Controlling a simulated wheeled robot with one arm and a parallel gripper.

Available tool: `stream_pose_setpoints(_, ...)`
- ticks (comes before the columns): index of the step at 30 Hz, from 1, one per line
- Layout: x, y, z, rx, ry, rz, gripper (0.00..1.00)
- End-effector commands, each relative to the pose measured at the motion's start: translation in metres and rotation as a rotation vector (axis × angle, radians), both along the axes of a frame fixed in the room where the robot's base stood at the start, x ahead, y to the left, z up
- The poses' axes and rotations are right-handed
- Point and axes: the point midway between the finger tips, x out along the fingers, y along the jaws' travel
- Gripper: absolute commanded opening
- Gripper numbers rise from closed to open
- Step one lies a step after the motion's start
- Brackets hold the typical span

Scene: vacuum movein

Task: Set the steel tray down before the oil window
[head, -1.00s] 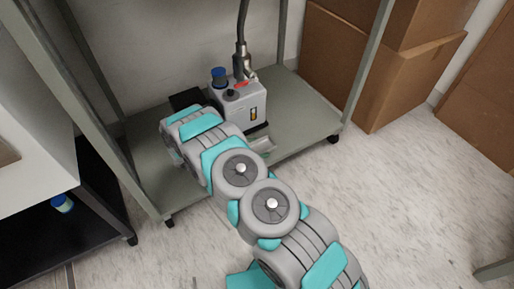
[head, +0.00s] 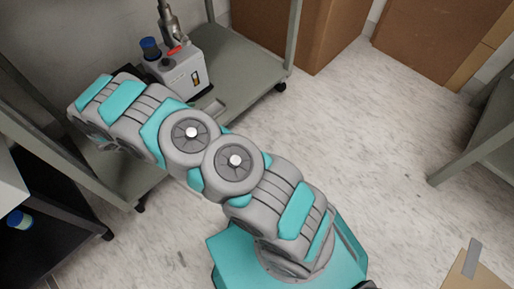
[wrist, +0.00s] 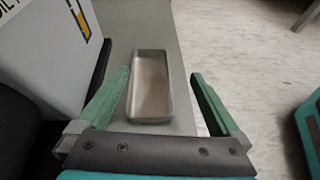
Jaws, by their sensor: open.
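The steel tray (wrist: 151,85) lies flat on the grey-green shelf in the wrist view, a shallow, empty oblong. In the head view a small part of the tray (head: 212,108) shows past my arm, by the pump's front. The white pump (head: 182,75) stands on the shelf, with its amber oil window (head: 196,77) facing the tray's side. The oil window (wrist: 80,18) also shows at the wrist view's upper left. My gripper (wrist: 160,78) is open, with one green finger on each side of the tray; no clear contact shows. My arm hides the gripper in the head view.
Shelf posts (head: 293,40) frame the cart. Cardboard boxes (head: 310,30) stand behind it at the right. A dark lower shelf with a blue-capped bottle (head: 20,220) is at the left. The marbled floor (head: 350,140) is clear at the right, up to another grey frame (head: 480,145).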

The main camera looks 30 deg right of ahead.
Motion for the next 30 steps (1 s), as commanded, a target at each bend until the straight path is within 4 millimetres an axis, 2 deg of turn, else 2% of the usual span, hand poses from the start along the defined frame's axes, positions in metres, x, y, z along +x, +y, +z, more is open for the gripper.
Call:
stream_pose_setpoints(3, -0.012, -0.02, 0.038, 0.057, -0.046, -0.11, 1.0)
stream_pose_setpoints(12, -0.064, -0.063, 0.121, 0.204, -0.163, -0.398, 1.0)
stream_pose_setpoints(21, -0.135, -0.093, 0.187, 0.348, -0.278, -0.678, 1.0)
stream_pose_setpoints(30, -0.213, -0.105, 0.238, 0.497, -0.395, -0.951, 1.0)
